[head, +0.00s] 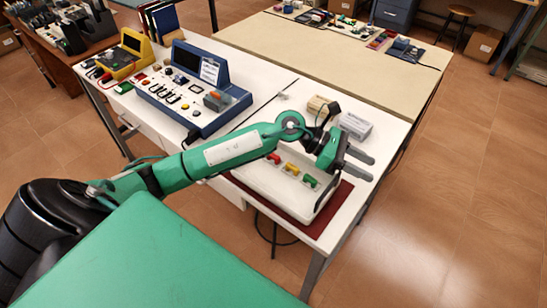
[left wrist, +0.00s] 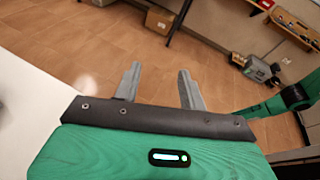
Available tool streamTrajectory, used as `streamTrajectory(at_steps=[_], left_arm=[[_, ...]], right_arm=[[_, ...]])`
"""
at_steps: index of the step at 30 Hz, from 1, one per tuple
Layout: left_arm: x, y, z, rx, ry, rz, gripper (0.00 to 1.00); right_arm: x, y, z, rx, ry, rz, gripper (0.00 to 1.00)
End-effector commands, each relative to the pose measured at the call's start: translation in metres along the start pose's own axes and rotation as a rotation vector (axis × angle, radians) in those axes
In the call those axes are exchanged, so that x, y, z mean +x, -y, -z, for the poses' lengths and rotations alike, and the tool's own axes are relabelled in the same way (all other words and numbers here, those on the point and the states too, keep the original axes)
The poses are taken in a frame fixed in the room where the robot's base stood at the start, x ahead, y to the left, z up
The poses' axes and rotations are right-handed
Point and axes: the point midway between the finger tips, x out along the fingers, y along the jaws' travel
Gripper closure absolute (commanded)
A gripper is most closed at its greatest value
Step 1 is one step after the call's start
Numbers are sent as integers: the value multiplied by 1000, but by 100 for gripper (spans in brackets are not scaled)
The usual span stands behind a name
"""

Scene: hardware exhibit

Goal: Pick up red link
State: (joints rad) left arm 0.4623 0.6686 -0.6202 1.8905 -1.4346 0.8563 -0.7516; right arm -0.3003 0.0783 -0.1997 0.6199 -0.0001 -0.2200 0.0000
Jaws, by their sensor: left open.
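A small red piece (head: 273,158), which looks like the red link, sits on the top of a white box (head: 265,181) on the white table. A yellow piece (head: 291,169) and a green piece (head: 310,181) sit in a row to its right. My left gripper (head: 372,168) is open and empty, out past the right side of the box and apart from the red piece. The red piece is not in that view.
The box stands on a dark red mat (head: 325,215). A grey box (head: 355,127) and a light wooden block (head: 317,104) stand behind my gripper. A blue console (head: 200,115) and a yellow device (head: 122,58) are at the left. Open floor lies to the right.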

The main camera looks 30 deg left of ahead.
Motion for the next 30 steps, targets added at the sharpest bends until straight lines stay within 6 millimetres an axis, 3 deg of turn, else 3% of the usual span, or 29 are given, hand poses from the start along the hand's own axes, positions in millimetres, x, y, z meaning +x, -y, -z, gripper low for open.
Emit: streamTrajectory(at_steps=[5, 9, 12, 16, 21, 30], left_arm=[[-50, -41, 52, 248, -453, 31, 58], [-117, -77, 81, 354, -807, 51, 58], [-166, -95, 90, 378, -1016, 64, 58], [-213, -108, 93, 373, -1195, 77, 58], [-234, -112, 97, 360, -1279, 88, 58], [-218, -118, 149, 357, -1279, 90, 58]], right_arm=[[0, -2, 0, -1, 0, -2, 72], [1, -3, 0, -1, 0, -3, 72], [1, -4, 0, -1, 0, -4, 72], [1, -4, 0, -1, 0, -4, 72], [-1, -3, 0, -1, 0, -4, 72], [-14, -3, 1, -1, 0, -3, 72]])
